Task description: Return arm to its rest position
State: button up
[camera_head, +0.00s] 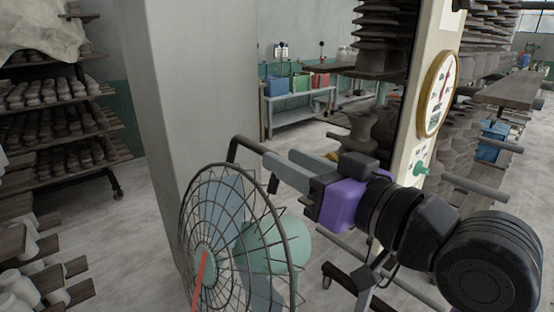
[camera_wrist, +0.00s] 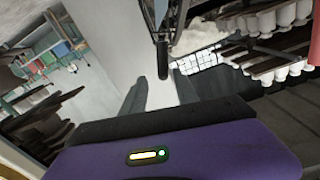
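My gripper (camera_head: 276,163), with its purple body, reaches left across the middle of the head view on my black arm. It is in mid-air, above and behind the fan's cage as seen there. In the wrist view the two grey fingers (camera_wrist: 160,88) stand apart, with pale wall showing between them and nothing held. A dark rod (camera_wrist: 162,45) comes down from the top of that view and ends near the fingertips; I cannot tell whether it touches them.
A large caged fan (camera_head: 240,240) stands close by, in front of a grey pillar (camera_head: 190,90). Racks of pottery (camera_head: 60,125) stand left, and stacked clay ware (camera_head: 385,35) with a round dial (camera_head: 438,92) right. Pale floor (camera_head: 145,205) is open at left.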

jog(key=shift+s+d, duration=0.1)
jog(key=d+r+m+t+h, duration=0.2)
jog(key=d+r+m+t, duration=0.15)
jog(key=d+t, duration=0.3)
jog(key=s+d+f+m+t+h, duration=0.1)
jog(key=s+d+f+m+h, duration=0.3)
jog(key=f, duration=0.3)
jog(key=s+d+f+m+t+h, duration=0.2)
jog(key=d+f+h, duration=0.2)
jog(key=d+f, duration=0.15)
jog(key=s+d+f+n+g+h, duration=0.1)
jog(key=s+d+f+g, duration=0.1)
jog(key=s+f, duration=0.9)
jog(key=s+d+f+n+g+h, duration=0.1)
jog(key=s+f+g, duration=0.4)
jog(key=s+f, duration=0.7)
jog(key=s+d, duration=0.1)
jog(key=s, duration=0.7)
jog(key=shift+d+f+h, duration=0.25)
jog(key=shift+d+h, duration=0.05)
jog(key=shift+h, duration=0.1)
jog(key=shift+n+g, duration=0.25)
